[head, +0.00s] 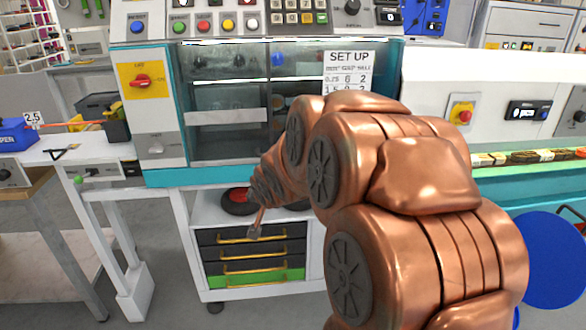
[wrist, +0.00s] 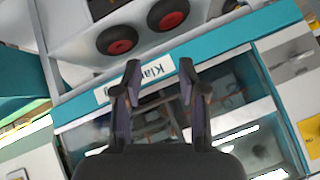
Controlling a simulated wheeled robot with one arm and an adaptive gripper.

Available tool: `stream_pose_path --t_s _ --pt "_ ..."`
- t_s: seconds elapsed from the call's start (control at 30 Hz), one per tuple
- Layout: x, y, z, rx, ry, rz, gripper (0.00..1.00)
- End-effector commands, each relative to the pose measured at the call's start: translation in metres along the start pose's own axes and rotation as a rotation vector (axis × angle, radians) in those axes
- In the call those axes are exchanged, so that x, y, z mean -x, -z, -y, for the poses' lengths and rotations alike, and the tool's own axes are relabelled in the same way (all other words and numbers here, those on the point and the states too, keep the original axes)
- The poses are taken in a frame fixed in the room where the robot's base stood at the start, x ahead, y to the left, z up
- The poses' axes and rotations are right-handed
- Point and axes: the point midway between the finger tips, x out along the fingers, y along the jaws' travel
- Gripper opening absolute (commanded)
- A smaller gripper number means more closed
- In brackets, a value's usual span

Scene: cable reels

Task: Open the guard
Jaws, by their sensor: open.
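The guard (head: 222,98) is a clear window pane in the teal-framed front of the machine. A pale grey bar (head: 226,117) runs across it, and dark machine parts show behind. It looks closed, but its right part is hidden behind my copper arm. In the wrist view the guard (wrist: 228,97) lies below a teal rail, seen turned. My gripper (wrist: 158,80) is open and empty, its fingers overlapping the teal rail and a white label reading "Kla…" in that view. I cannot tell whether they touch the machine. In the head view my arm hides most of the gripper.
Black reels with red centres (wrist: 120,40) sit on a shelf under the machine. Below is a drawer unit (head: 250,255) with yellow handles. Push buttons (head: 203,26) line the panel above, and a red rotary switch (head: 141,81) is at left. A white bench (head: 60,150) stands further left.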

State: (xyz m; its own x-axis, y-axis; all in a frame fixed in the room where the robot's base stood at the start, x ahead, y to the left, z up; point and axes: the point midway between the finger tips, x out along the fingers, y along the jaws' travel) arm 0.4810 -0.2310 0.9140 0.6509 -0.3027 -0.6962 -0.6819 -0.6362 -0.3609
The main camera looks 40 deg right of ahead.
Motion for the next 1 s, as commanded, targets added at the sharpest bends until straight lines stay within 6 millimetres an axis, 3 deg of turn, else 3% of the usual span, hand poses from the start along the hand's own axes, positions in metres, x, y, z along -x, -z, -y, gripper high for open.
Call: stream_pose_path --t_s 0.03,0.1,0.2,0.4,0.7,1.0 --pt "-0.024 0.008 -0.012 -0.064 0.031 -0.045 0.41" --pt "-0.041 0.029 -0.016 -0.15 0.097 -0.114 0.41" --pt "-0.062 0.055 -0.025 -0.272 0.201 -0.194 0.41" --pt "-0.087 0.099 -0.052 -0.505 0.447 -0.314 0.41" --pt "-0.086 0.133 -0.095 -0.767 0.811 -0.367 0.41" --pt "-0.077 0.142 -0.103 -0.833 0.935 -0.359 0.41"
